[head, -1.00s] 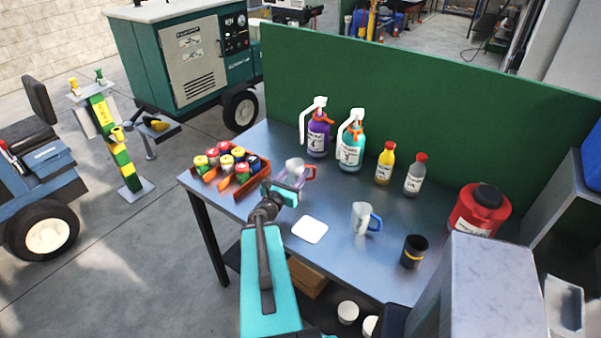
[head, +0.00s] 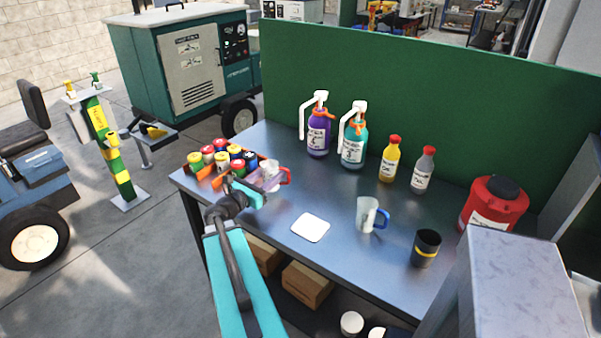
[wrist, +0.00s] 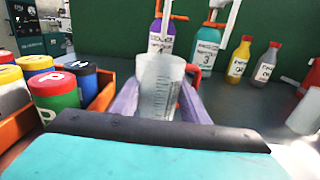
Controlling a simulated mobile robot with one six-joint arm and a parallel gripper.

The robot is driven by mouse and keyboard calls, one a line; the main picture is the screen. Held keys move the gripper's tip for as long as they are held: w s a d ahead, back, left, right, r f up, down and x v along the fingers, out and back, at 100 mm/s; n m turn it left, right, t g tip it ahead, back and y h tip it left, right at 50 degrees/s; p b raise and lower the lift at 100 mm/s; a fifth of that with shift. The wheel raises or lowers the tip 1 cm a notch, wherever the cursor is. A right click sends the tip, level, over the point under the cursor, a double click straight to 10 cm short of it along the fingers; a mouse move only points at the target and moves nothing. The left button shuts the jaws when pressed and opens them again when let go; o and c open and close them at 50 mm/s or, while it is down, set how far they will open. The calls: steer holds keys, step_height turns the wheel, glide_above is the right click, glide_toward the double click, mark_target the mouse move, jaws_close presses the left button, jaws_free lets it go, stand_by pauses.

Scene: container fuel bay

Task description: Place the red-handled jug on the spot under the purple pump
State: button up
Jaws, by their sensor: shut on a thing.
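The clear jug with the red handle (head: 271,172) is between the fingers of my gripper (head: 262,186), near the left end of the bench. In the wrist view the jug (wrist: 158,92) looks upright, with a finger on each side and its red handle to the right. My gripper is shut on it. I cannot tell whether its base touches the bench. The purple pump bottle (head: 318,133) stands at the back of the bench, right of and behind the jug, its white spout hanging on its left. The bench under that spout looks bare.
A teal pump bottle (head: 354,142) stands right of the purple one. An orange rack of coloured cans (head: 222,162) is close left of the jug. A blue-handled jug (head: 368,214), a white square pad (head: 311,228) and a black cup (head: 426,248) are to the right. A green panel (head: 420,110) closes the back.

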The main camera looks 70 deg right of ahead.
stand_by(0.3)
steer(key=p+x, duration=0.5)
steer(key=x, duration=0.9)
steer(key=shift+d, duration=0.1)
steer(key=p+x, duration=0.1)
steer(key=x, duration=0.2)
steer(key=shift+d+r, duration=0.1)
steer(key=shift+d, duration=0.15)
steer(key=shift+s+d+p, duration=0.15)
steer(key=shift+d+p, duration=0.15)
steer(key=shift+p, duration=0.15)
steer(key=shift+a+f, duration=0.15)
steer(key=shift+f, duration=0.7)
steer(key=shift+f, duration=0.15)
steer(key=o, duration=1.1)
steer(key=shift+c, duration=0.2)
steer(key=shift+r, duration=0.2)
